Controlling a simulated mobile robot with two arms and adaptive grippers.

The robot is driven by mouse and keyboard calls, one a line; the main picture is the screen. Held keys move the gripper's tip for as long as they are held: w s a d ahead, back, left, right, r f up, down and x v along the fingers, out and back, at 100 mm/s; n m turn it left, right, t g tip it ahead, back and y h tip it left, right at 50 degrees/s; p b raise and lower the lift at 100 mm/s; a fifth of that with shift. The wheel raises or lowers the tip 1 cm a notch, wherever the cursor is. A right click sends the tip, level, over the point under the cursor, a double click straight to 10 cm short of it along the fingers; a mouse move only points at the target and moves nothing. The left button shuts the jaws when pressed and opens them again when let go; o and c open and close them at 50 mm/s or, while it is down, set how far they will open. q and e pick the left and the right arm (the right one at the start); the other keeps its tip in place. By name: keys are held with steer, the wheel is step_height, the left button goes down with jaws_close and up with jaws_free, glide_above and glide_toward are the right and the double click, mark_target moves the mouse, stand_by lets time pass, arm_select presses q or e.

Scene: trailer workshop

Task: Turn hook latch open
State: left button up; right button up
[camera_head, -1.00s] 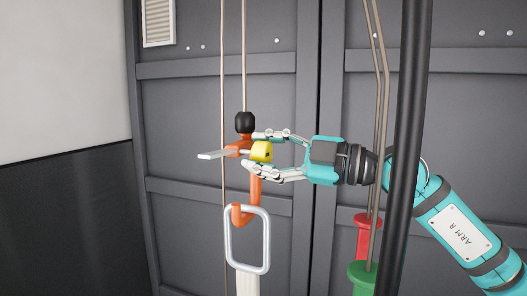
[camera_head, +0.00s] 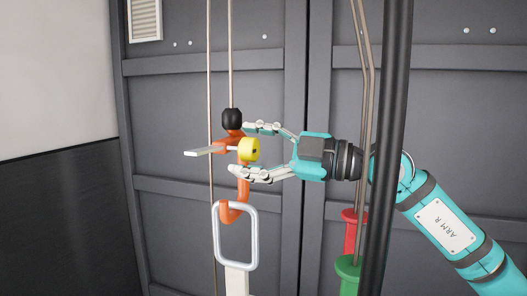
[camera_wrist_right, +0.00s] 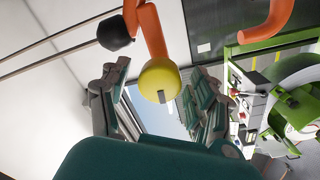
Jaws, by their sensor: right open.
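An orange hook (camera_head: 243,187) hangs from a rope under a black ball (camera_head: 232,119). A yellow round knob (camera_head: 249,150) sits on the side of the hook, and a flat grey latch plate (camera_head: 205,150) sticks out to the left. A silver ring (camera_head: 236,236) hangs in the hook's lower curve. My right gripper (camera_head: 256,151) is open, with its fingers above and below the yellow knob. In the right wrist view the knob (camera_wrist_right: 159,81) shows between the open fingers, with the orange hook (camera_wrist_right: 147,28) behind it. My left gripper is not in view.
Thin ropes (camera_head: 210,80) run vertically beside the hook. A black pole (camera_head: 386,150) stands in front of my right arm. A red spool (camera_head: 354,232) and a green spool (camera_head: 348,270) are at lower right. Grey panelled doors (camera_head: 165,100) stand behind.

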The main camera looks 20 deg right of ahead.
steer(key=v, duration=1.2)
steer(key=shift+f, duration=0.1)
